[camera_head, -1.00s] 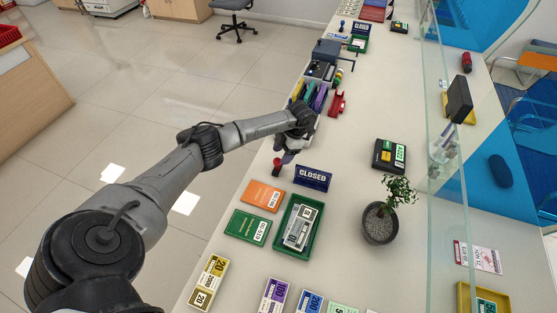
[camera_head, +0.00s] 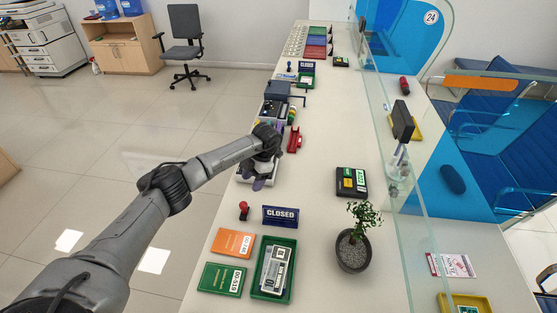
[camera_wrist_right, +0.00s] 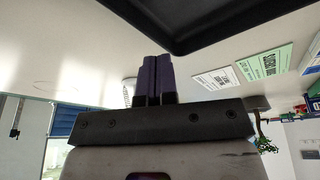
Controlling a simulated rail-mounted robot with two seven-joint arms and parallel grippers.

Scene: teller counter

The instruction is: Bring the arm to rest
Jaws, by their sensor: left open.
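My left arm reaches in from the lower left of the head view. Its gripper (camera_head: 262,182) points down over the left edge of the counter, at a tray with dark and coloured items. It is open; its fingers are small here, and I cannot tell whether they touch anything. My right gripper (camera_wrist_right: 154,82) shows only in the right wrist view. Its two purple fingers are together with nothing seen between them. A dark tray-like edge is close above them in that view. My right arm is not in the head view.
On the counter (camera_head: 325,210) near my left gripper are a red stamp (camera_head: 243,210), a CLOSED sign (camera_head: 281,216), a red stapler (camera_head: 294,139) and a green tray (camera_head: 289,283). A potted plant (camera_head: 352,254) and glass screen stand to the right. Open floor (camera_head: 90,170) lies left.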

